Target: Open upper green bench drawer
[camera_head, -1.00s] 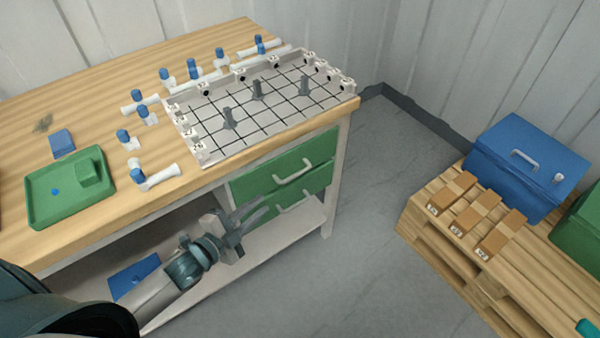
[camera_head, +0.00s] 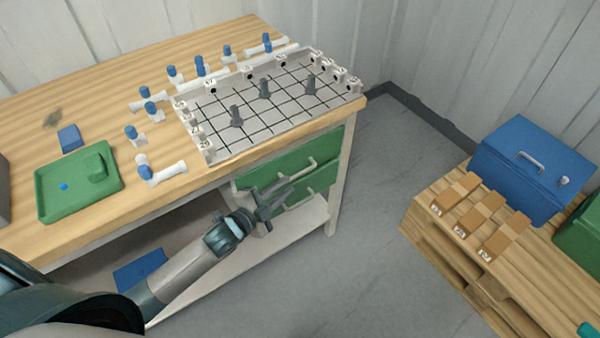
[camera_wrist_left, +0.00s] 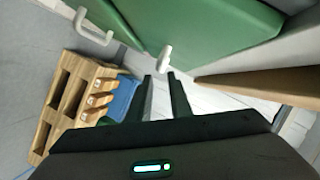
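The upper green bench drawer (camera_head: 270,171) is shut under the bench top, with a pale bar handle (camera_head: 302,173) on its front. The left wrist view also shows this drawer front (camera_wrist_left: 215,28) and its handle (camera_wrist_left: 165,58) end-on. The lower green drawer (camera_head: 318,184) is shut below it; its handle shows in the left wrist view (camera_wrist_left: 93,28). My left gripper (camera_head: 284,188) is open and empty in front of the drawers. In the left wrist view, the upper handle lies just ahead of the gap between its fingertips (camera_wrist_left: 160,76). Contact is not visible. My right gripper is not seen.
The wooden bench top (camera_head: 215,183) overhangs the drawers and holds a gridded tray (camera_head: 245,133), blue-capped vessels and a green tray (camera_head: 50,210). A pallet (camera_head: 430,225) with small boxes and a blue case (camera_head: 530,180) stands right. The floor between is clear.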

